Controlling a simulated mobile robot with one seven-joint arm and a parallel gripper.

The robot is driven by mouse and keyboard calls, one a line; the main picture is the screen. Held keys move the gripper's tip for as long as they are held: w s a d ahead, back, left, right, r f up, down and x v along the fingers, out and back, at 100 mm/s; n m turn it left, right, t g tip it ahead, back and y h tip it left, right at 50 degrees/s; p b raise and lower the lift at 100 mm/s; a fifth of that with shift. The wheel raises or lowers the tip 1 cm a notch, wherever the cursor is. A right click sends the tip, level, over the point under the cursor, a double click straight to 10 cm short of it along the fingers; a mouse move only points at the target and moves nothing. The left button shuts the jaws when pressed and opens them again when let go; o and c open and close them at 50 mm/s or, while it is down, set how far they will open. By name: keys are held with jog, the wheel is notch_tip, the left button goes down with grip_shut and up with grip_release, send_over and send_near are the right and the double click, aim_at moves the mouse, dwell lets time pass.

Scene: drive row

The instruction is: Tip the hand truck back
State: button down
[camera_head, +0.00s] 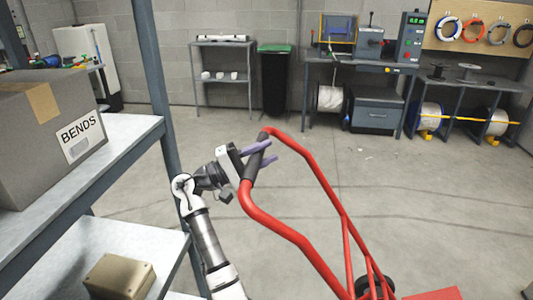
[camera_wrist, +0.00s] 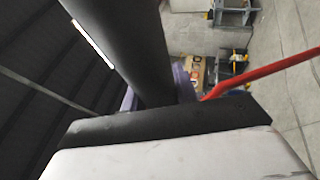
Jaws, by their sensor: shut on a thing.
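The red hand truck (camera_head: 335,200) stands in the middle and right of the head view, with a black grip along its top handle (camera_head: 256,165). Its frame slants down toward a dark wheel (camera_head: 376,288) at the bottom. My gripper (camera_head: 262,158), with purple fingers, is shut around the black grip. In the wrist view the dark grip (camera_wrist: 130,45) passes between the purple fingers (camera_wrist: 185,82), and a red tube (camera_wrist: 265,72) runs off to the right. The truck's lower end is cut off by the head view's bottom edge.
A shelf rack with a blue-grey post (camera_head: 160,75) stands close on the left, holding a box marked BENDS (camera_head: 40,135) and a small tan box (camera_head: 118,276). Open concrete floor (camera_head: 440,190) lies to the right. Workbenches and a dark bin (camera_head: 274,85) line the back wall.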

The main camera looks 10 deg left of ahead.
jog(key=shift+a+f+n+t, duration=0.35)
jog(key=shift+a+f, duration=0.2)
jog(key=shift+a, duration=0.2)
jog(key=c, duration=1.5)
grip_release()
jog(key=o, duration=0.4)
jog(key=shift+a+f, duration=0.1)
jog(key=shift+a, duration=0.2)
jog(key=shift+d+r, duration=0.2)
jog(key=shift+d, duration=0.05)
jog(key=b+v, duration=0.2)
jog(key=v, duration=1.2)
jog(key=shift+r+b, duration=0.2)
jog(key=shift+b, duration=0.2)
jog(key=shift+s, duration=0.1)
